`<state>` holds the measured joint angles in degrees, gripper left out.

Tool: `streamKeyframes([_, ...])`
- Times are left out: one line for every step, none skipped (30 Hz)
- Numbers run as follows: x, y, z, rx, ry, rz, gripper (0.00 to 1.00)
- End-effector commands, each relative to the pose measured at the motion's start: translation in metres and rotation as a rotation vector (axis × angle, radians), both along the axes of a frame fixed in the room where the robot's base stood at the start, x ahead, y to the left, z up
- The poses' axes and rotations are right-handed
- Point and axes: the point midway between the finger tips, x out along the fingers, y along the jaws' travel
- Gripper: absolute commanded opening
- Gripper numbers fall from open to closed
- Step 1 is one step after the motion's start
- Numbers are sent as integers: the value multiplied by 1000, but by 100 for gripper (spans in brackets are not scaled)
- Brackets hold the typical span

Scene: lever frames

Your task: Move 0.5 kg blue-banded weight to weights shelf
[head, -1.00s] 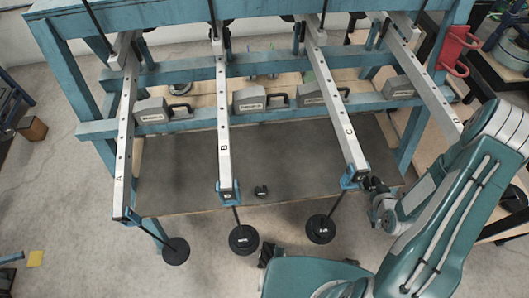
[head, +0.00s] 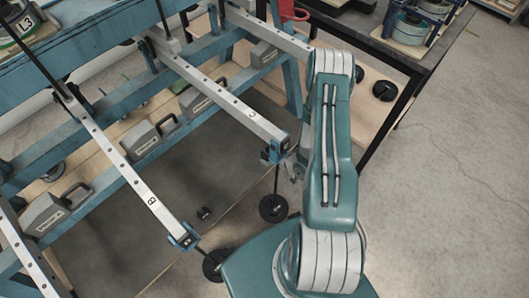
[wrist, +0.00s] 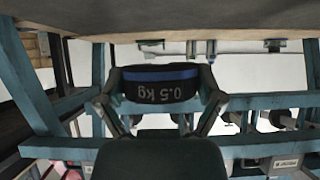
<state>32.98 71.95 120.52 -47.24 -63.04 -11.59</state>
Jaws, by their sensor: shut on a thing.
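The 0.5 kg weight (wrist: 160,92) is a black disc with a blue band, its label upside down in the wrist view. My gripper (wrist: 159,74) is shut on it, with a finger on each side. In the head view my arm hides most of the gripper, and I cannot make out the held weight there. A wooden shelf (head: 345,72) with black weights (head: 385,91) on it lies right of the blue frame, under a dark tabletop. I cannot tell for sure that it is the weights shelf.
Lever beams B (head: 150,200) and C (head: 250,114) jut out from the blue frame on the left. Black weights hang from them on rods (head: 273,208). A small black weight (head: 204,213) sits on the low board. The floor (head: 450,190) at right is open.

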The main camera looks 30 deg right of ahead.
Motion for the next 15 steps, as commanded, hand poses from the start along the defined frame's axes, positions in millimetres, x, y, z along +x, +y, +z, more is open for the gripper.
streamKeyframes([11,-5,-5,-1,-4,0,25])
streamKeyframes([17,-8,-8,1,-4,1,25])
streamKeyframes([25,-11,-11,3,-4,0,25])
streamKeyframes([29,-13,-16,5,-3,0,25])
streamKeyframes([33,-15,-22,7,-2,0,25])
streamKeyframes([37,-18,-29,9,-2,-2,25])
streamKeyframes([41,-20,-34,10,-3,-2,25])
streamKeyframes([45,-21,-39,12,-1,-2,25])
streamKeyframes([50,-23,-45,11,-2,-2,25])
streamKeyframes([53,-24,-49,11,-2,-2,25])
streamKeyframes([57,-25,-52,10,-4,-2,25])
streamKeyframes([60,-25,-57,10,-3,-2,25])
streamKeyframes([62,-25,-59,8,-2,-2,25])
streamKeyframes([64,-25,-61,7,-2,-3,25])
streamKeyframes([66,-25,-63,6,-2,-2,25])
